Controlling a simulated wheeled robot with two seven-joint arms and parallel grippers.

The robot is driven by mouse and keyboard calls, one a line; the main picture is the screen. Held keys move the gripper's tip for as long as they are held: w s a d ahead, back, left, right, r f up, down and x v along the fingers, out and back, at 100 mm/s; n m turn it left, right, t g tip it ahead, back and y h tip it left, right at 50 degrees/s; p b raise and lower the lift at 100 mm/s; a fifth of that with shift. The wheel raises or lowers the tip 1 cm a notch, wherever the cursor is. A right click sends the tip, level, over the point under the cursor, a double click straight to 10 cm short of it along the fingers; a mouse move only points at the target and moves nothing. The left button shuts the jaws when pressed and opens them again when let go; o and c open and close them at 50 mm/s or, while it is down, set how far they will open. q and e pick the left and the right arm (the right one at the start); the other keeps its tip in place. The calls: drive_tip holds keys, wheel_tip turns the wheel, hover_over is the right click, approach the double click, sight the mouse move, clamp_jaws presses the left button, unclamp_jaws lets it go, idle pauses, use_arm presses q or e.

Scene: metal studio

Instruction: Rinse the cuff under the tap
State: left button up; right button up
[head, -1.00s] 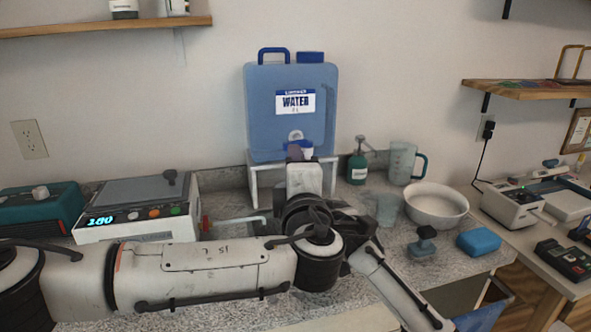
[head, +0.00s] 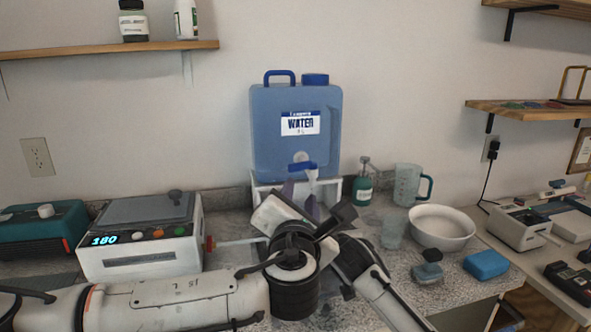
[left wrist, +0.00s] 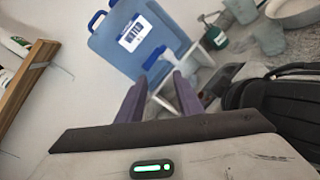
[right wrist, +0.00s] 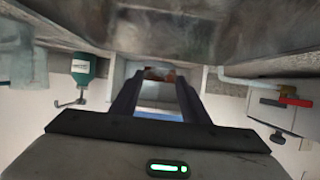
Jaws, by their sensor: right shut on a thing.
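The blue water container (head: 296,130) stands on a white stand, with its blue-handled tap (head: 302,167) at the front. A pale upright shape shows under the tap; I cannot tell whether it is running water. My left gripper (head: 300,192) is just below the tap in the head view, its purple fingers apart. The left wrist view shows nothing between them. My right gripper (right wrist: 159,78) is shut on a small brownish thing (right wrist: 158,73), apparently the cuff, seen between its fingertips in the right wrist view. Arm parts hide the cuff and right fingers in the head view.
A green pump bottle (head: 363,185), clear cup (head: 391,232), measuring jug (head: 408,185), white bowl (head: 442,238) and blue sponge (head: 486,265) stand right. My arms cross over the counter's middle.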

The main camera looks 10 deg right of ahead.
sight(295, 169)
use_arm(q)
drive_tip(key=w+a+r+n+g+h, duration=0.1)
drive_tip(key=a+n+h, duration=0.1)
drive_tip(key=n, duration=0.9)
drive_tip(key=w+a+n+h, duration=0.1)
drive_tip(key=a+n+h, duration=0.15)
drive_tip(key=n, duration=0.95)
drive_tip(key=x, duration=1.1)
drive_tip(key=shift+s+d+r, duration=0.15)
drive_tip(key=shift+d, duration=0.15)
drive_tip(key=shift+c, duration=0.2)
clamp_jaws()
